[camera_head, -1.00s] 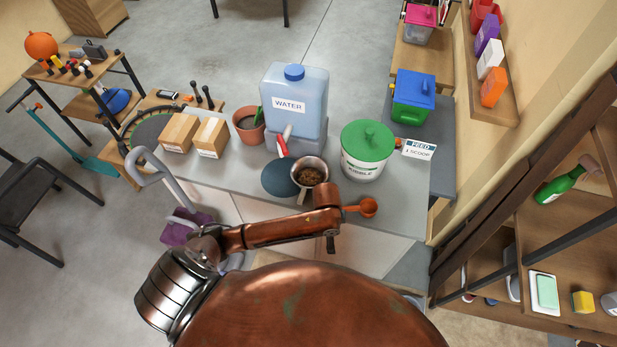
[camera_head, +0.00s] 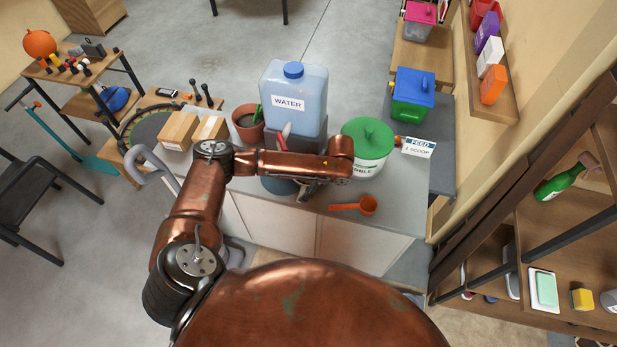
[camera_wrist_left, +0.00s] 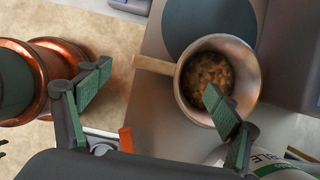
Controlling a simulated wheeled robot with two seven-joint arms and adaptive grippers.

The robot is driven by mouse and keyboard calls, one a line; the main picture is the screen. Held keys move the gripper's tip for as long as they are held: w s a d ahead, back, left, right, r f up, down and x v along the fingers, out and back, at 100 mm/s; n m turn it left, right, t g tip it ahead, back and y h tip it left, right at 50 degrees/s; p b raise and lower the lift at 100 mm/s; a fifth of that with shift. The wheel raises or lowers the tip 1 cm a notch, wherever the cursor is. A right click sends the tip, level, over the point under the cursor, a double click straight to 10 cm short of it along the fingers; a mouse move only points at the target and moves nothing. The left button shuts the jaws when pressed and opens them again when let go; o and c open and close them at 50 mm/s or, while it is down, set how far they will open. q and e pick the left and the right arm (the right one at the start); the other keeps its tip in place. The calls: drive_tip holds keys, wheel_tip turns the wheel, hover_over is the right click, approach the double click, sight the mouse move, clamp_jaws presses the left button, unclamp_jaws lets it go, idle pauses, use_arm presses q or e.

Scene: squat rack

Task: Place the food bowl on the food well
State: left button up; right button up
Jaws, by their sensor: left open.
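The food bowl (camera_wrist_left: 185,103) is a metal bowl holding brown kibble, seen in the left wrist view. In the head view my arm almost wholly hides it. A round dark blue-grey disc, which looks like the food well (camera_wrist_left: 207,20), lies beside the bowl; a sliver of it shows in the head view (camera_head: 278,187). My left gripper (camera_wrist_left: 150,92) is open over the counter. One finger overlaps the bowl's opening in the picture and the other is outside, left of the rim. Contact cannot be told. My right gripper is not in view.
On the counter (camera_head: 395,208) stand a water jug (camera_head: 294,100), a green-lidded kibble bin (camera_head: 367,150), a plant pot (camera_head: 247,125) and cardboard boxes (camera_head: 178,130). An orange scoop (camera_head: 367,205) lies near the front edge.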

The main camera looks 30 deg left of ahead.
sight(303, 192)
use_arm(q)
drive_tip(key=x, duration=0.6)
drive_tip(key=shift+d+f, duration=0.2)
drive_tip(key=shift+f, duration=0.15)
drive_tip(key=shift+c, duration=0.6)
drive_tip(key=c, duration=1.7)
drive_tip(key=shift+r, duration=0.1)
